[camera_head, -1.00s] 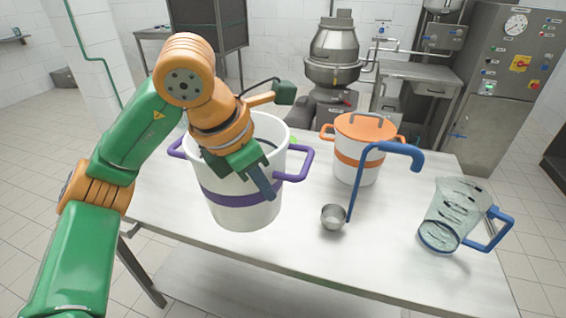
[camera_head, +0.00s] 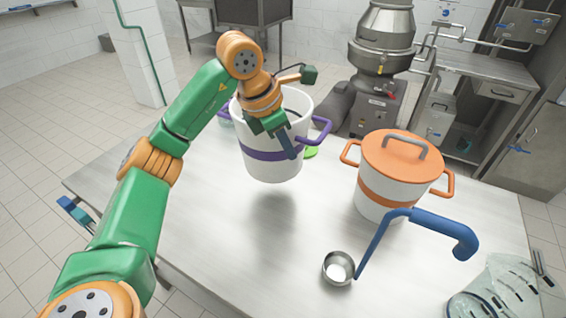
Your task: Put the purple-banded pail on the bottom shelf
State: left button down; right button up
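The purple-banded pail (camera_head: 262,168) is white, open at the top, with purple side handles. It hangs upright above the steel table (camera_head: 215,235), and a soft shadow lies on the tabletop below it. My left gripper (camera_head: 286,138) is at the pail's near right rim, one finger outside the wall and the other hidden. It appears shut on the rim, since the pail is held off the table. The bottom shelf cannot be made out in the head view now. My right gripper does not show.
An orange-lidded pail (camera_head: 384,190) stands right of the held pail. A blue-handled ladle (camera_head: 338,268) is in front of it. A clear jug (camera_head: 497,290) is at the lower right. The table's left front is clear.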

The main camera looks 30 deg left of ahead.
pick_arm(q)
jog(key=w+a+f, duration=0.1)
jog(key=f, duration=0.1)
jog(key=w+a+f, duration=0.1)
jog(key=f, duration=0.1)
jog(key=w+a+f, duration=0.1)
jog(key=shift+w+a+f+p, duration=0.2)
jog(key=shift+f+p, duration=0.2)
notch_tip(320, 180, down, 3)
jog(key=shift+s+r+p, duration=0.1)
jog(key=shift+r+p, duration=0.05)
jog(key=shift+p, duration=0.35)
jog(key=c, duration=1.5)
grip_release()
jog(key=shift+f, duration=0.3)
jog(key=o, duration=0.5)
jog(key=shift+c, duration=0.2)
